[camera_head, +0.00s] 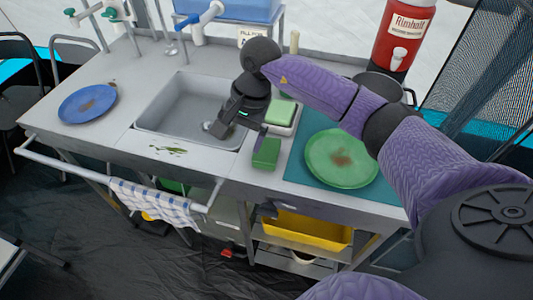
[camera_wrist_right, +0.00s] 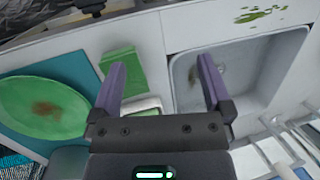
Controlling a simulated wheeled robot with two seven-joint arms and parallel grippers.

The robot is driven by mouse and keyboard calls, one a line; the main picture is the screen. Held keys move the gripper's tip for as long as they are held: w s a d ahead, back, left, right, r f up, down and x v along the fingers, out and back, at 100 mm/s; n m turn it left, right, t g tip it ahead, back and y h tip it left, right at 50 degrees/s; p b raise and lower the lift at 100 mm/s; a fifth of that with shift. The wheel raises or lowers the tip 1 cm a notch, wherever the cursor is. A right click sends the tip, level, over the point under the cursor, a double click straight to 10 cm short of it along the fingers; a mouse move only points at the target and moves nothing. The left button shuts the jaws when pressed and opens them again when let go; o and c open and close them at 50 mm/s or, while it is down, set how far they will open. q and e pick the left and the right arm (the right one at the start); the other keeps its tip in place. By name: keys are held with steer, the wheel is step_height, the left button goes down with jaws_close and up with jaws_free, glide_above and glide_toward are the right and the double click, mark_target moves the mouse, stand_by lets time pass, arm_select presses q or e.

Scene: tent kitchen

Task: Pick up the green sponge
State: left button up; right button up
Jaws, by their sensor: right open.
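A green sponge-like block (camera_head: 266,153) lies on the counter near its front edge, between the sink and the teal mat. It also shows in the right wrist view (camera_wrist_right: 124,66), just beyond the left finger. A second, lighter green block (camera_head: 279,112) sits in a white dish behind it; my gripper partly hides this dish in the wrist view (camera_wrist_right: 142,108). I cannot tell which block is the task's sponge. My right gripper (camera_head: 240,132) is open and empty above the counter by the sink's right rim, with its fingers (camera_wrist_right: 160,78) apart. My left gripper is out of view.
A sink (camera_head: 175,105) lies left of the blocks. A dirty green plate (camera_head: 342,158) rests on the teal mat (camera_head: 300,172) at right. A blue plate (camera_head: 88,104) is far left. A pot (camera_head: 378,86) and red dispenser (camera_head: 403,35) stand behind my right arm.

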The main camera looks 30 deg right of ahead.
mark_target(267, 149)
steer(key=d+h, duration=0.1)
steer(key=d, duration=0.1)
steer(key=d+r+h, duration=0.1)
steer(key=d, duration=0.1)
steer(key=d+h, duration=0.1)
steer(key=d, duration=0.1)
steer(key=shift+s+r+n+g, duration=0.15)
steer(key=shift+s+n+g, duration=0.15)
steer(key=shift+g, duration=0.1)
step_height(267, 149, down, 9)
steer(key=b, duration=0.2)
steer(key=shift+w+d+r+b, duration=0.1)
steer(key=shift+r+b, duration=0.1)
steer(key=shift+b, duration=0.15)
steer(key=shift+f, duration=0.4)
steer(key=c, duration=0.8)
steer(key=shift+c, duration=1.1)
step_height(267, 149, up, 10)
steer(key=p, duration=0.2)
steer(key=shift+f+p, duration=0.15)
steer(key=shift+p, duration=0.15)
steer(key=shift+r, duration=0.2)
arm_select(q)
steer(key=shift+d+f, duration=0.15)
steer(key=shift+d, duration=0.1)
